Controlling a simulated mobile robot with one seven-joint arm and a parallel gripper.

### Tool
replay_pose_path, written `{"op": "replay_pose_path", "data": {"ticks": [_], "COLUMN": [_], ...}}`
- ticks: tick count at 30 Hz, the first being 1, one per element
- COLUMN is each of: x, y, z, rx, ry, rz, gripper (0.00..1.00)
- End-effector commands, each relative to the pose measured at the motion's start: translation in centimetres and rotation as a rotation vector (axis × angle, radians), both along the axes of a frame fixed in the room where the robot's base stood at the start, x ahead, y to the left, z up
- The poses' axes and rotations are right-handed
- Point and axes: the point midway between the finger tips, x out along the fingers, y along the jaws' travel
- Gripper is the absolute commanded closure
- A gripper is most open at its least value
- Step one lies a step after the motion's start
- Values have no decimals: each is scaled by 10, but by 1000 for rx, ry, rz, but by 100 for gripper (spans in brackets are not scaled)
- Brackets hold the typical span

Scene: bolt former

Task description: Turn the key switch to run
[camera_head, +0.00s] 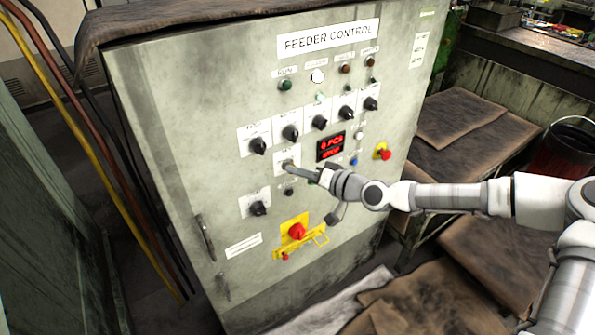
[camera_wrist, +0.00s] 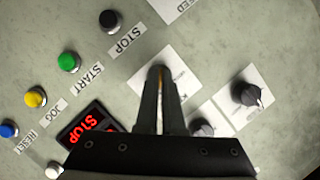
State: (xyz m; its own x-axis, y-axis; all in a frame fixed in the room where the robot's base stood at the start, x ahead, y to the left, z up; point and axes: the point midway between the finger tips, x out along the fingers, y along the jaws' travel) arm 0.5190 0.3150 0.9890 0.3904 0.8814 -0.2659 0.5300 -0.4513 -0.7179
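The key switch sits on a white label plate (camera_head: 283,159) on the grey feeder control cabinet, and my gripper mostly hides it. My gripper (camera_head: 291,169) reaches the panel from the right in the head view. In the wrist view its two fingers (camera_wrist: 159,72) are close together over the white plate (camera_wrist: 184,72). A thin brass-coloured sliver, apparently the key (camera_wrist: 160,78), shows between the fingertips, and the fingers look shut on it. The key's angle and the plate's position marks are hidden or too small to read.
A red-lit display (camera_head: 331,146) is right of the key switch. Black selector knobs (camera_head: 258,146) surround it, one close by in the wrist view (camera_wrist: 245,93). Stop (camera_wrist: 109,19), start (camera_wrist: 68,62) and jog (camera_wrist: 35,97) buttons are near.

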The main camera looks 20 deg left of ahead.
Motion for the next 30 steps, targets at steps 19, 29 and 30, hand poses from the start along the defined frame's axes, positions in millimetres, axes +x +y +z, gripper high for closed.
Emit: {"op": "replay_pose_path", "data": {"ticks": [19,29,30], "x": [0,-12,-14], "y": [0,-28,-34], "z": [0,8,10], "rx": [0,0,1], "ry": [0,-1,0], "rz": [0,-3,-3], "gripper": [65,65,65]}}
